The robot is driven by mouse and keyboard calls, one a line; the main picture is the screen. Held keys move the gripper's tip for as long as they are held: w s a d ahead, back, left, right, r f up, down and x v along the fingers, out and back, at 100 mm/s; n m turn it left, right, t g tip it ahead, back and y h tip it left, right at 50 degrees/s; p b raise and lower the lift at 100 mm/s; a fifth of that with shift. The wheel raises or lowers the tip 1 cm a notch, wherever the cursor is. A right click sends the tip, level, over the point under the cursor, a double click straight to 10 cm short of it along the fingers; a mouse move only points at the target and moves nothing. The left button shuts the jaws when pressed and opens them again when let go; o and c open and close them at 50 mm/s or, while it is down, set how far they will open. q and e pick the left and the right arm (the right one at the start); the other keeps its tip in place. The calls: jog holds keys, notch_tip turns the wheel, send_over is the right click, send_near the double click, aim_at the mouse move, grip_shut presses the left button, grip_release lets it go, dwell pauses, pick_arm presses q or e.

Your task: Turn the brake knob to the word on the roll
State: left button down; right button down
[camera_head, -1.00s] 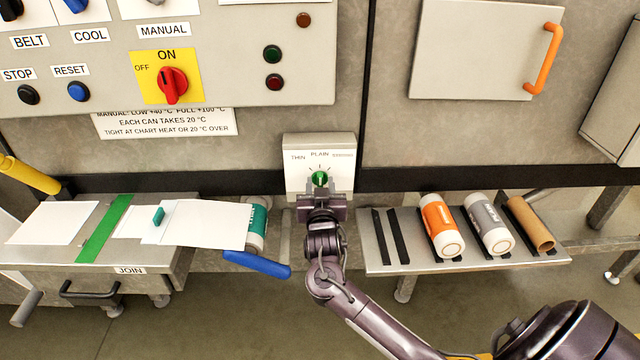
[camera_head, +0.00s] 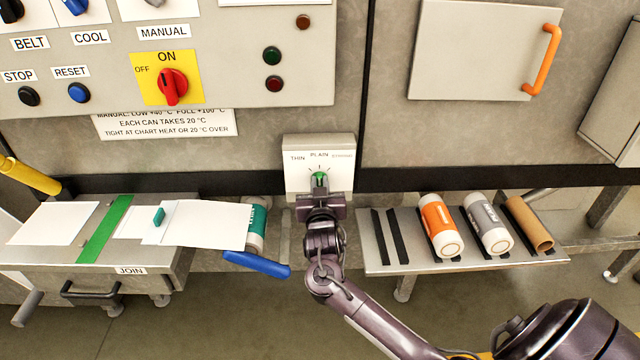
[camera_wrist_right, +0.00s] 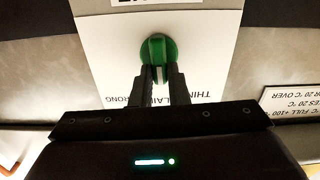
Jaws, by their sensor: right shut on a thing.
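The green brake knob (camera_head: 319,179) is on a pale plate (camera_head: 344,180) marked THIN, PLAIN and a third word at right, read as STRONG in the wrist view. My right gripper (camera_head: 320,190) is shut on the knob from the front and below. In the right wrist view the fingers (camera_wrist_right: 160,75) close on the knob's ridge (camera_wrist_right: 158,47), and the words appear upside down. The ridge looks about upright, in line with PLAIN, but the fingers partly hide it. A teal roll (camera_head: 257,226) lies at left under white sheet; its word is too small to read. My left gripper is out of view.
A shelf (camera_head: 385,262) at right bears an orange roll (camera_head: 438,222), a grey roll (camera_head: 487,220) and a brown tube (camera_head: 530,222). A blue handle (camera_head: 257,264) juts out left of my right gripper. A red switch (camera_head: 172,84) is on the panel above left.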

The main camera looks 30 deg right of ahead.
jog(key=n+p, duration=0.3)
jog(key=shift+w+a+r+n, duration=0.15)
jog(key=shift+n, duration=0.15)
jog(key=shift+a+f+n+p, duration=0.1)
jog(key=shift+f+n+p, duration=0.05)
jog(key=shift+n+p, duration=0.75)
jog(key=shift+a+f+n+p, duration=0.1)
jog(key=shift+n+p, duration=0.55)
jog(key=shift+n, duration=0.35)
jog(key=c, duration=1.4)
grip_release()
jog(key=shift+w+f, duration=0.1)
jog(key=v, duration=0.8)
jog(key=shift+b, duration=0.35)
jog(key=shift+d, duration=0.15)
